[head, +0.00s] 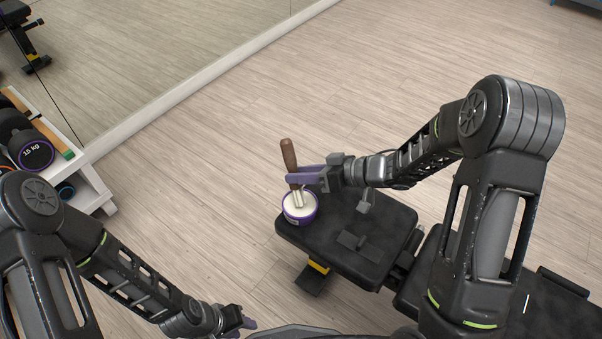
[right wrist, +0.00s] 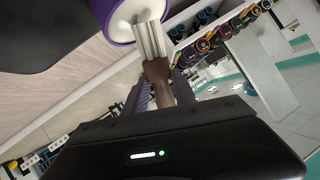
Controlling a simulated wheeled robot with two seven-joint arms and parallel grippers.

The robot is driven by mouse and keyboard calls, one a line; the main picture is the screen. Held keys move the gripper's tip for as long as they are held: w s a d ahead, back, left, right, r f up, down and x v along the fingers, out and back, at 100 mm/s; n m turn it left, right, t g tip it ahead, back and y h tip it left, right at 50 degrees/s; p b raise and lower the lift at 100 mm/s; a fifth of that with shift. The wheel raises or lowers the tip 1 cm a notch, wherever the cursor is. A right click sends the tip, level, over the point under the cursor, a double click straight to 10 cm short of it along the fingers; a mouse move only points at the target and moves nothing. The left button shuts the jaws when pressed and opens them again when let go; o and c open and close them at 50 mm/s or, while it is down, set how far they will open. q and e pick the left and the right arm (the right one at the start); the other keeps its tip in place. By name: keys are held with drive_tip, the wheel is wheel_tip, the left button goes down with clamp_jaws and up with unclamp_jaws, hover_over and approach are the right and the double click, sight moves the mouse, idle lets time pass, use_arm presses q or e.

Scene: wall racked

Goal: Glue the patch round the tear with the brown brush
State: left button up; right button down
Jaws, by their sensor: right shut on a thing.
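The brown-handled brush (head: 289,156) stands almost upright, its pale bristle end in the purple pot (head: 288,217) of white glue. My right gripper (head: 294,176) is shut on the brush handle above the pot. The right wrist view shows the brush's pale lower part (right wrist: 153,40) reaching into the white contents of the pot (right wrist: 101,12). A dark grey flat piece (head: 357,242), perhaps the patch, lies on the black bench pad (head: 325,250). I cannot make out a tear around it. My left gripper (head: 250,323) is at the bottom edge, away from the pot; its jaws are unclear.
The pot stands near the far left corner of the bench pad. A longer black pad (head: 560,315) lies at the right, with a short white line on it. A dumbbell rack (head: 92,185) and mirror wall stand at the left. Open wooden floor surrounds the bench.

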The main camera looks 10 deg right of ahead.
sight(287, 146)
drive_tip(key=shift+r+p, duration=3.5)
drive_tip(key=shift+p, duration=0.65)
